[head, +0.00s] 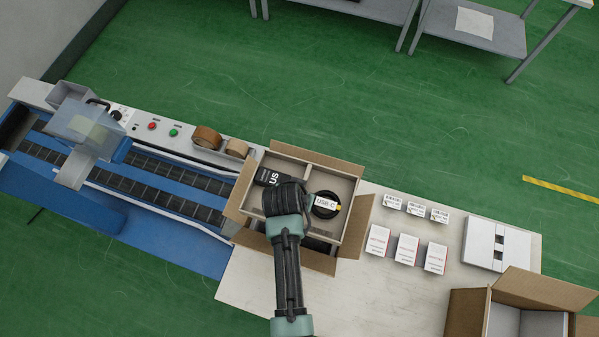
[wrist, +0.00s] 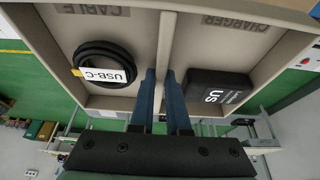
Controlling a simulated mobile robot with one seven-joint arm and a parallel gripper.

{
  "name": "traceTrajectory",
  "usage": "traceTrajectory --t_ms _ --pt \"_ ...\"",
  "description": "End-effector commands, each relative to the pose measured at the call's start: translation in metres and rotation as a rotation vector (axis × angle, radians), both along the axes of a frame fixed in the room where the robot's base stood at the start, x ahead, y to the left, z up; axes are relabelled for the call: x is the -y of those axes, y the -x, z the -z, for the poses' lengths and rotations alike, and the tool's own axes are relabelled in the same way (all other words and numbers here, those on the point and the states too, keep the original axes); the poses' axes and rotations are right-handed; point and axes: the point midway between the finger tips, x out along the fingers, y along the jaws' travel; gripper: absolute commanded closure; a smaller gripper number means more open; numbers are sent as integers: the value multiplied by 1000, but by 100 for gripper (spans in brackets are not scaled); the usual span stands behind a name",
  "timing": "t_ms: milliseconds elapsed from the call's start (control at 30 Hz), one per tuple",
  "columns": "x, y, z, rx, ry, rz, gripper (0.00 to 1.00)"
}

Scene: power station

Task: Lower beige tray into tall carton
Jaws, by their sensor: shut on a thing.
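The beige tray (head: 345,187) has two compartments parted by a divider, marked CABLE and CHARGER in the wrist view (wrist: 167,48). A coiled black USB-C cable (head: 326,205) lies in one and a black US charger (head: 268,177) in the other. My gripper (wrist: 162,76) is shut on the tray's divider, one finger on each side. The tall carton (head: 325,256) has its flaps folded out around the tray. The tray is over the carton's opening, with a dark gap showing at its near side. My arm hides part of the tray; its exact height is unclear.
The blue conveyor (head: 180,205) and brown tape rolls (head: 206,138) are to the left. Small white boxes (head: 408,248) and a white case (head: 497,246) stand on the table (head: 340,296) to the right. Another open carton (head: 530,290) is at the lower right.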

Motion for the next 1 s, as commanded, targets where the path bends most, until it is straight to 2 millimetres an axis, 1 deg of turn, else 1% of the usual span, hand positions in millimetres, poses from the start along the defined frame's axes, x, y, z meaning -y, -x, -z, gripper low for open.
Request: traceTrajectory --t_ms 167,267,367,1000 --pt "0 -1 7 2 0 0 100" --pt "0 -1 16 2 0 0 100" --pt "0 -1 27 2 0 0 100" --pt "0 0 117 2 0 0 100"
